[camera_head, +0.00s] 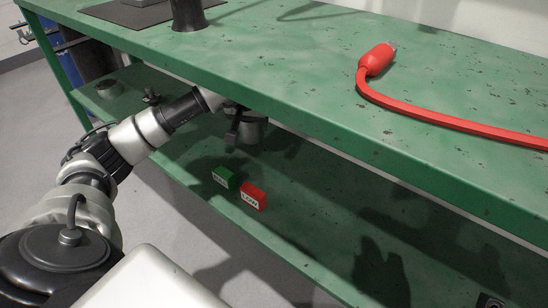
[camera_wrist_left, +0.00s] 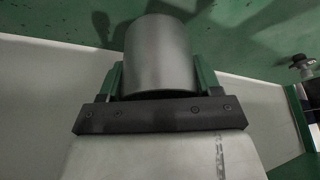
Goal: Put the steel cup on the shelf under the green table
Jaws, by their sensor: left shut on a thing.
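The steel cup (camera_wrist_left: 158,55) is a grey cylinder between the fingers of my left gripper (camera_wrist_left: 160,82) in the left wrist view. My left gripper is shut on it. In the head view my left arm reaches in under the green table's top (camera_head: 290,75), and the left gripper (camera_head: 238,125) is over the lower shelf (camera_head: 320,185). The cup (camera_head: 252,130) shows there partly, in the shade below the table edge. I cannot tell whether the cup touches the shelf. My right gripper is not in view.
A green block (camera_head: 223,177) and a red block (camera_head: 252,196) with labels lie on the shelf in front of the gripper. A red cable with a plug (camera_head: 377,60) lies on the table top. The shelf to the right of the blocks is largely clear.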

